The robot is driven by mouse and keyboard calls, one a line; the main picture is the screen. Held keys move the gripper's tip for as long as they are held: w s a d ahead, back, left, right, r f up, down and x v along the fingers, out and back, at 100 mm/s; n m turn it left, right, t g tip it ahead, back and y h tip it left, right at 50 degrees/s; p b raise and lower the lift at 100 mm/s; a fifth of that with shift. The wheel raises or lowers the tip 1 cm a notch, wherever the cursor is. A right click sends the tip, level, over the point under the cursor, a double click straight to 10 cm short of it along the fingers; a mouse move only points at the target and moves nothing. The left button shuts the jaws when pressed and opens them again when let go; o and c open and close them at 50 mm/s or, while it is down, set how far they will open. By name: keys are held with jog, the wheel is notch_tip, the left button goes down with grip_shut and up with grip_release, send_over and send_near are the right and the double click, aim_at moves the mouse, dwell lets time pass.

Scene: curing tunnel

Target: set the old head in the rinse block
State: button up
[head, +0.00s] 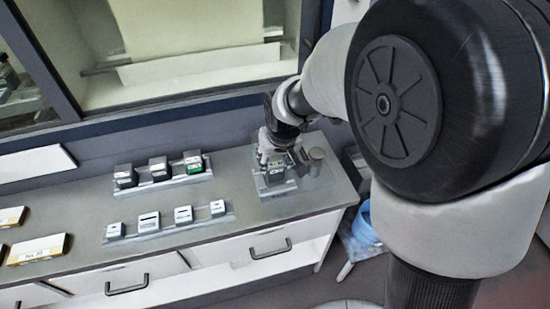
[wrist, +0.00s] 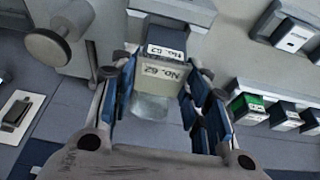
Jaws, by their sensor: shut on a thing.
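In the wrist view my gripper (wrist: 160,72) has its blue-padded fingers on both sides of a grey boxy head (wrist: 152,84) labelled No. 62, and is shut on it. A second No. 62 label shows just beyond it, on or against a light block (wrist: 175,14) on a grey base. I take this for the rinse block; how deep the head sits in it is hidden. In the head view my gripper (head: 273,150) points down at the right end of the counter, over the grey base (head: 276,190).
A grey cylinder (head: 316,160) stands close right of my gripper. To the left are a back rack (head: 160,183) with dark heads, one green-marked (head: 193,161), and a front rack (head: 170,226) with several small pale blocks. Flat boxes (head: 38,249) lie further left. A window frame rises behind.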

jog(key=shift+f+b, duration=1.05)
jog(key=shift+f, duration=0.3)
dwell(1.1)
jog(key=o, duration=1.2)
jog(key=shift+o, duration=0.2)
jog(key=v, duration=1.1)
jog(key=s+d+r+m, duration=0.1)
jog(key=s+d+r, duration=0.1)
jog(key=s+d, duration=0.4)
jog(key=s+d+r+m+h, duration=0.1)
jog(key=s+d, duration=0.6)
jog(key=s, duration=0.8)
jog(key=shift+s+r+m+t, duration=0.3)
jog(key=shift+r+m+t, duration=0.15)
jog(key=shift+m, duration=0.15)
